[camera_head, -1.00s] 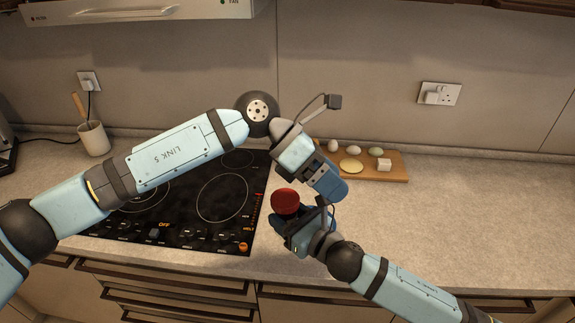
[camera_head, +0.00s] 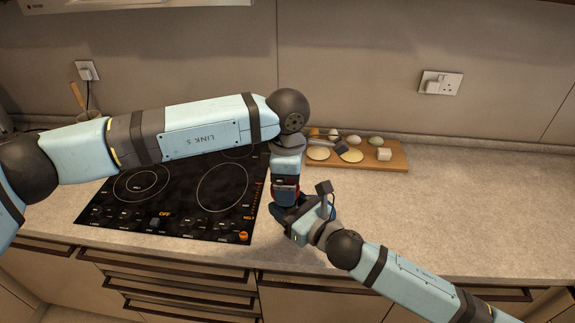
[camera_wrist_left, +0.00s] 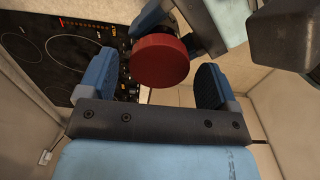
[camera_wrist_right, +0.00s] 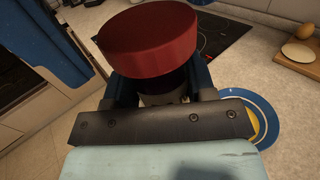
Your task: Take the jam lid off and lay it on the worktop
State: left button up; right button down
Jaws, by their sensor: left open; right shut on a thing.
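The jam jar's red lid (camera_wrist_left: 160,62) sits on top of the jar, and it is large in the right wrist view (camera_wrist_right: 150,40). My right gripper (camera_head: 284,213) is shut on the jar (camera_wrist_right: 165,97) below the lid and holds it up near the worktop's front edge; the jar body is mostly hidden. My left gripper (camera_head: 285,197) points down just above the jar, open. In the left wrist view its blue fingers stand on either side of the lid, with gaps visible. The worktop (camera_head: 470,205) is pale and speckled.
A black hob (camera_head: 170,195) lies left of the jar. A wooden board (camera_head: 398,160) with eggs, pale discs and a white cube lies behind. A blue-rimmed plate (camera_wrist_right: 272,118) shows in the right wrist view. The worktop on the right is clear.

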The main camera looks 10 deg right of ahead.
pick_arm(q)
jog(key=shift+f, duration=0.65)
jog(key=c, duration=0.9)
jog(key=n, duration=0.3)
jog(key=shift+w, duration=0.1)
jog(key=shift+r, duration=0.2)
jog(key=shift+r, duration=0.95)
jog(key=shift+r, duration=0.1)
